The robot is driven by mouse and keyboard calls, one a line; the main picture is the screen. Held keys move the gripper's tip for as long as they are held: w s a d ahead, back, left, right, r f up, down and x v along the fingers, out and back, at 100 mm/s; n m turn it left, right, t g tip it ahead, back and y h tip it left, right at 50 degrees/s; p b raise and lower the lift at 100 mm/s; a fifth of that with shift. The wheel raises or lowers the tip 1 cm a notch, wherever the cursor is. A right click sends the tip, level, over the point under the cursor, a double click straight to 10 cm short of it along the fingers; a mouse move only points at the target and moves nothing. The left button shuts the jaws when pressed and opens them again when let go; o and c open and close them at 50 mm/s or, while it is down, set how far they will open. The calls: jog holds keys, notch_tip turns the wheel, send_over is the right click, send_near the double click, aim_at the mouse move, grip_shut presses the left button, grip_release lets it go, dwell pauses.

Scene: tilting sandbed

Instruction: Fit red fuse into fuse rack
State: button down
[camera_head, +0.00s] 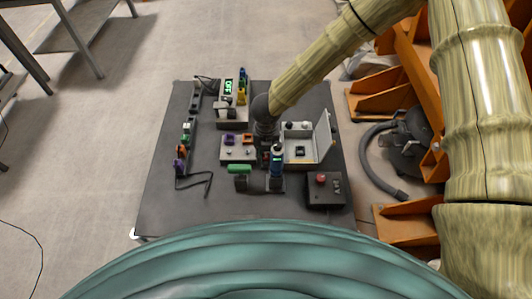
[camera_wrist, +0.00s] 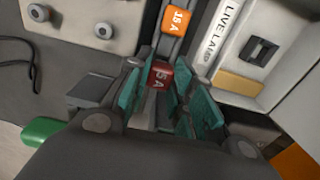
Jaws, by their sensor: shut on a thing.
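The red fuse (camera_wrist: 160,75), marked with an amp rating, is between the teal finger pads of my gripper (camera_wrist: 165,95) in the wrist view. The gripper is shut on it. An orange fuse (camera_wrist: 176,20) marked 15 A is just beyond it, in a dark strip that seems to be the fuse rack. Most of this strip is hidden by the fuses and fingers. I cannot tell whether the red fuse's lower end touches the rack. In the head view my gripper (camera_head: 268,150) is low over the middle of the table and the red fuse cannot be made out.
A grey panel with knobs (camera_head: 238,150) stands left of the gripper. An open box with a raised lid (camera_head: 304,147) stands close on its right. A green cylinder (camera_head: 240,168) and a dark box with a red button (camera_head: 325,190) are nearer. The table's left front (camera_head: 165,215) is clear.

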jog(key=shift+f+b, duration=0.55)
jog(key=shift+f, duration=0.65)
dwell(0.5)
jog(key=c, duration=1.1)
grip_release()
jog(key=shift+c, duration=0.2)
jog(key=shift+o, duration=1.1)
jog(key=shift+o, duration=1.1)
jog(key=shift+r+p, duration=3)
jog(key=shift+r, duration=1.05)
